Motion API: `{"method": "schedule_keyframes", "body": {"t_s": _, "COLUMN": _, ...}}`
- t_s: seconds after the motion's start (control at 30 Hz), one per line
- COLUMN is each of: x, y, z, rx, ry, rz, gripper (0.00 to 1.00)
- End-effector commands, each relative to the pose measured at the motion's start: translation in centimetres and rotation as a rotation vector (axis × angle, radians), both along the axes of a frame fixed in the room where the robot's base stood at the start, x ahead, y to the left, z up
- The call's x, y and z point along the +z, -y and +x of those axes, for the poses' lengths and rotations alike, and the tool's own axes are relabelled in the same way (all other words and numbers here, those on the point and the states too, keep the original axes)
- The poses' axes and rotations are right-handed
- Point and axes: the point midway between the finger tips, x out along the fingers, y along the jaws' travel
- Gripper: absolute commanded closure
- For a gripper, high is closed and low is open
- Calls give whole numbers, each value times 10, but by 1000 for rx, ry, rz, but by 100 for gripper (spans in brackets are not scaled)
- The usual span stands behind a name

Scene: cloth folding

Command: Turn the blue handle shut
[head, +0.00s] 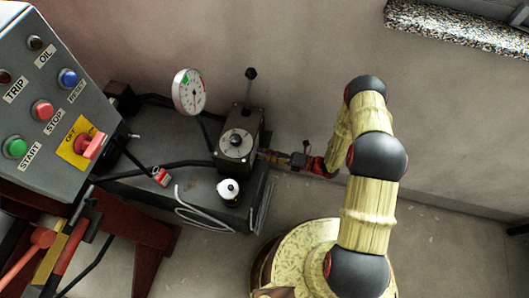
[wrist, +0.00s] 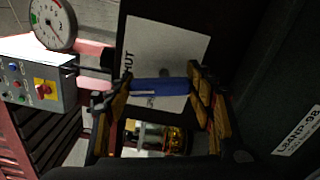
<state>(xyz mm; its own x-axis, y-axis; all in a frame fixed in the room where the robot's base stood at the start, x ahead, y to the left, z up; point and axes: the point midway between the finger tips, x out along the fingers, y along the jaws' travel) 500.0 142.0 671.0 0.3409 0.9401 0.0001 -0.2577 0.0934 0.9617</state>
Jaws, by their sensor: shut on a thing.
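The blue handle (wrist: 160,87) shows in the wrist view as a short bar lying crosswise between the two yellow-and-black fingers of my gripper (wrist: 150,86). My gripper is shut on it, one finger at each end. Behind the handle is a white label plate (wrist: 170,48) on a dark surface, with the letters "HUT" readable at its left edge. In the head view my gripper (head: 277,157) reaches left to the side of the dark box-shaped unit (head: 238,140). The blue handle cannot be made out there.
A grey control panel (head: 50,85) with buttons and a red switch stands at the left. A round dial gauge (head: 189,91) and a black upright lever (head: 250,90) rise near the unit. A white-topped knob (head: 229,190) and loose cables lie in front. Floor at right is clear.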

Motion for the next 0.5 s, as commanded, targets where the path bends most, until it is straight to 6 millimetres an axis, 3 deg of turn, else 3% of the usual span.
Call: {"method": "schedule_keyframes", "body": {"t_s": 0.5, "x": 0, "y": 1, "z": 3, "rx": -2, "ry": -249, "rz": 90, "gripper": 72}}
